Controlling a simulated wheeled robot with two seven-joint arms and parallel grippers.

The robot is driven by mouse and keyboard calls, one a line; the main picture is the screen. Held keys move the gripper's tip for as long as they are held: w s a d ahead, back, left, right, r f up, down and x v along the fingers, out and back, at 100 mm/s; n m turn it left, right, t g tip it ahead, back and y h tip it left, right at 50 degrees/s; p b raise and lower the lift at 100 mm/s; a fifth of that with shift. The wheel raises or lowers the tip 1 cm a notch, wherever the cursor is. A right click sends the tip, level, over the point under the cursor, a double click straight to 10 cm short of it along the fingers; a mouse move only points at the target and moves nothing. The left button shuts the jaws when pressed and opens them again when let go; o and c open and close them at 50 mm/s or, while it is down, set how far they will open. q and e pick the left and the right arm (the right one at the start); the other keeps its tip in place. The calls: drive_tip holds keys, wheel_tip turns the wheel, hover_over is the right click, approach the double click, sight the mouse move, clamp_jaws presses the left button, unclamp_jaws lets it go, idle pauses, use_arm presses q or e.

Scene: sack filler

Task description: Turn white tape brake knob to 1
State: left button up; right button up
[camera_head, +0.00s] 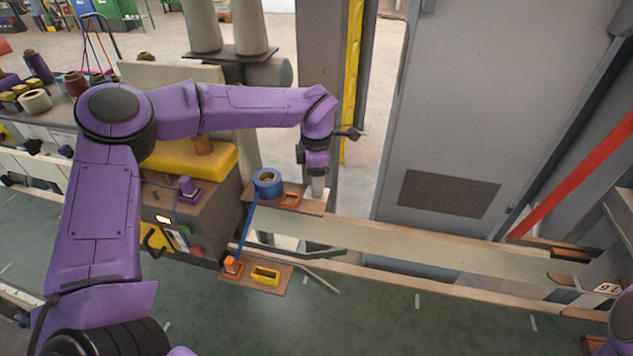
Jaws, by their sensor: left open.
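My left arm reaches across from the left, and its left gripper (316,182) points down at the right end of a small brown shelf (300,207). The gripper is open, though its fingers are small and hard to make out. A pale, whitish piece shows at the fingertips; I cannot tell whether it is the white tape brake knob or part of the gripper. No number scale is readable there. A blue tape roll (268,183) and an orange holder (291,200) sit on the shelf left of the gripper. My right gripper is out of view.
Blue tape runs down to a lower plate with an orange knob (231,265) and a yellow frame (265,275). A brown machine box with a purple knob (188,188) stands left. A grey cabinet (480,130) and a post stand behind. Pale rails cross below.

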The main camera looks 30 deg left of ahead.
use_arm(q)
wheel_tip(320, 180, up, 10)
drive_tip(key=b, duration=0.2)
drive_tip(key=shift+f, duration=0.2)
drive_tip(key=shift+d, duration=0.1)
